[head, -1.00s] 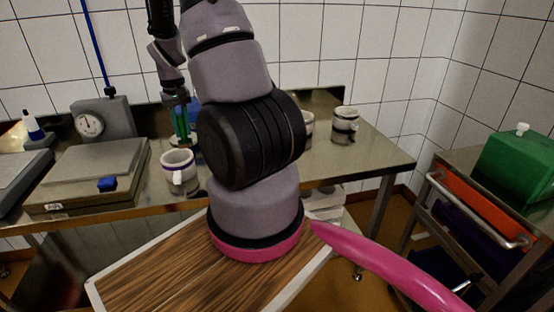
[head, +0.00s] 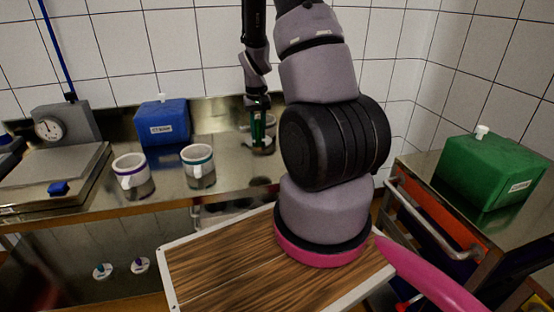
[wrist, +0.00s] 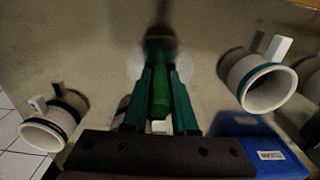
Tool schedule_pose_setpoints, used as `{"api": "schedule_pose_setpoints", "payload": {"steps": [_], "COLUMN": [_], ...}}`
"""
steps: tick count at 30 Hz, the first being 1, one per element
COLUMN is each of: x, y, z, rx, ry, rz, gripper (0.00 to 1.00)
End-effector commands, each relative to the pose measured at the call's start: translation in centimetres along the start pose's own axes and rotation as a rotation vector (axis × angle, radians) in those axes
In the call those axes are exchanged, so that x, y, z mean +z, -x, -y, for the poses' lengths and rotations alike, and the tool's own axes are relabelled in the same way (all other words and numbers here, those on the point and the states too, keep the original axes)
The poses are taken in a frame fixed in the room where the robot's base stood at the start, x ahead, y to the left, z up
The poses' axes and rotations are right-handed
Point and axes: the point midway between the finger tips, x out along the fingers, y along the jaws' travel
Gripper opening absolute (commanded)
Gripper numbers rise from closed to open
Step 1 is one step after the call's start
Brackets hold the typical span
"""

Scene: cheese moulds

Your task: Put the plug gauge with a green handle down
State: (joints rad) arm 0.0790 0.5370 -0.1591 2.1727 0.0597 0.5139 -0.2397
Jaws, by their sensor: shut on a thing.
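My gripper (head: 262,135) is shut on the plug gauge with a green handle (wrist: 160,92), low over the steel table (head: 228,178). The green handle stands between the two teal fingers in the wrist view. The gauge's lower end points at the tabletop, where a pale round shape surrounds it. I cannot tell whether the gauge touches the table.
A purple-banded mug (head: 133,178) and a teal-banded mug (head: 198,168) stand left of my gripper. A blue canister (head: 163,124) is behind them, near a dial scale (head: 65,125). A green canister (head: 492,172) is on the right trolley. Small handled pieces (head: 139,266) show below the table.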

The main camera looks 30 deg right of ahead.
Motion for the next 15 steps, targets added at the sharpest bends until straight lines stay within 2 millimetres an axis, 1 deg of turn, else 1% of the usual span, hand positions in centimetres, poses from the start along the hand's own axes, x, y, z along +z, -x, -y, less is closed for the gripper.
{"api": "schedule_pose_setpoints", "payload": {"steps": [1,4,11,15], "x": [0.1,0.1,0.0,0.1], "y": [-1.1,-2.8,-4.7,-6.7], "z": [0.0,-0.1,-0.1,-0.1], "rx": [0.001,0.001,0.000,0.000], "ry": [0.000,-0.001,0.000,-0.002], "rz": [0.005,0.005,0.002,0.004], "gripper": [0.00,0.00,0.00,0.00]}}
